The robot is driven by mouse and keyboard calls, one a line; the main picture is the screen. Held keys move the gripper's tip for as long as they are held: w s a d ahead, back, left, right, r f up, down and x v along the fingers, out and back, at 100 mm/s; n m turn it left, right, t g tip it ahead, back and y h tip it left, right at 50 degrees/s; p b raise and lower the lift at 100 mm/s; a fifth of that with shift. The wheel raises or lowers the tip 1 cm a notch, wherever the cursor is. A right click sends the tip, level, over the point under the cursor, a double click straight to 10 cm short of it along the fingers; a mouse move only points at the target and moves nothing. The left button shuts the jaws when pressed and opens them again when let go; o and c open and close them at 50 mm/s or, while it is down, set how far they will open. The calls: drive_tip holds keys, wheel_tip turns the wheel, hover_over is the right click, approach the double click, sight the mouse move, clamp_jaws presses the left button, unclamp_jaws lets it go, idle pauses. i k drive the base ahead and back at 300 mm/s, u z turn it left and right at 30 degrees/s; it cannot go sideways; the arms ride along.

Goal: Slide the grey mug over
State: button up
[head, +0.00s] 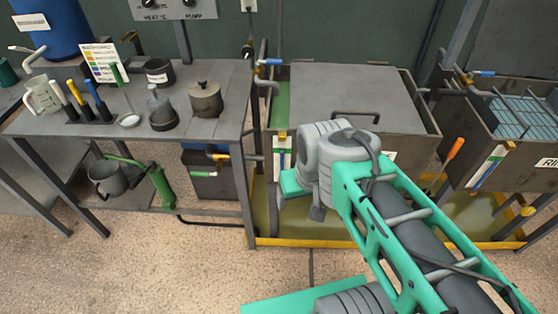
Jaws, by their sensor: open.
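A dark grey mug-like vessel (159,78) with a white label stands upright at the back of the left worktable (222,76). A second grey vessel (108,180) with a handle is below the tabletop at the left. I cannot tell for certain which is the grey mug. My gripper (299,206) points downward in front of the middle tank, right of the worktable and apart from both vessels. It is partly hidden by my wrist. Its jaws look open and empty.
A lidded pot (206,99), a dark grey bottle-like item (161,110), a small white dish (129,121), upright-handled tools (98,102) and a pale jug (42,96) crowd the worktable. The middle tank (415,150) has a grey lid (345,90). Floor (190,260) in front is open.

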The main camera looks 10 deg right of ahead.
sight(108, 176)
drive_tip(key=u, duration=2.1)
drive_tip(key=i, duration=1.05)
drive_tip(key=u, duration=0.75)
drive_tip(key=i, duration=1)
drive_tip(key=z, duration=0.65)
drive_tip(key=i, duration=0.85)
drive_tip(key=z, duration=0.5)
